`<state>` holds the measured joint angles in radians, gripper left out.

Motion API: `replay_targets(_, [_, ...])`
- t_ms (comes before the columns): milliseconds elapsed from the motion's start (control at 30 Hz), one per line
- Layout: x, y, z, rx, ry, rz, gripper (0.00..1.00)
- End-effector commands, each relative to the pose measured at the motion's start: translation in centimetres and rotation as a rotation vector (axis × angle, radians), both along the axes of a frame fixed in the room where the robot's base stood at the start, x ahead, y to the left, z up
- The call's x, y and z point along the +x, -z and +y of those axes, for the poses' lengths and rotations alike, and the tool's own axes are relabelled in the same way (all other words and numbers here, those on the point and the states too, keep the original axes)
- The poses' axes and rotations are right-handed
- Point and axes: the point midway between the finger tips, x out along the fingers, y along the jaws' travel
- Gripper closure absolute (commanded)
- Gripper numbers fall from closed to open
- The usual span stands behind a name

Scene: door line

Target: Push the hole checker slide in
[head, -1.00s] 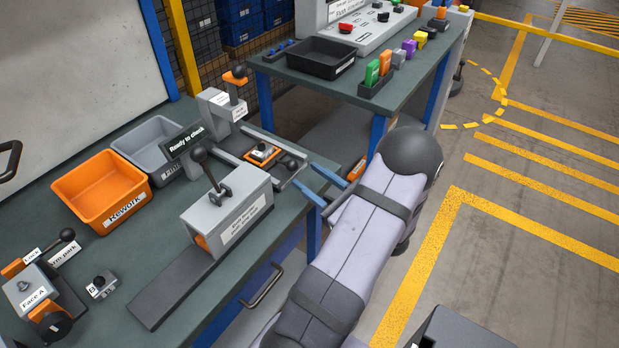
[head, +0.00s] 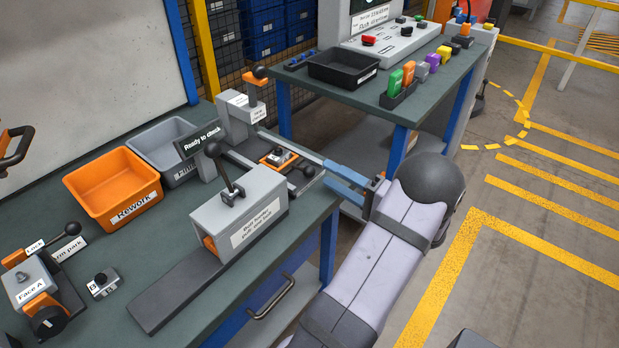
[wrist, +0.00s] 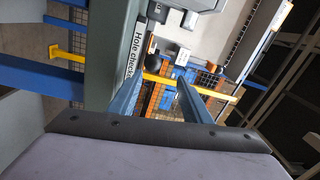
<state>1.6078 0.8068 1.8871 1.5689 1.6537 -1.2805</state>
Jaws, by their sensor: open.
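The grey hole checker (head: 232,122) stands at the back edge of the bench, with a "Ready to check" sign (head: 197,142). Its slide, with a black knob (head: 307,171), sticks out to the right and carries a small part on an orange seat (head: 270,162). My gripper (head: 328,173) is open with two blue fingers just right of the knob, at the bench's right edge. It holds nothing. Whether a finger touches the knob I cannot tell.
A grey box with a black lever (head: 238,208) stands in front of the slide. An orange rework bin (head: 115,188) and a grey bin (head: 160,148) are to the left. A second table (head: 410,105) with a black tray (head: 343,68) is behind. The aisle at right is clear.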

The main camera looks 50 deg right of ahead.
Motion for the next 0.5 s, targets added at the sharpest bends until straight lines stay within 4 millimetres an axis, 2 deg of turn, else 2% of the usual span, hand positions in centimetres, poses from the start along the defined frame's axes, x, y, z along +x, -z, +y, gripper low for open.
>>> replay_targets(300, [-0.13, 0.47, -0.47, -0.682, -0.053, -0.02, 0.56])
replay_targets(500, [-0.27, 0.49, -0.55, -1.029, -0.08, -0.05, 0.56])
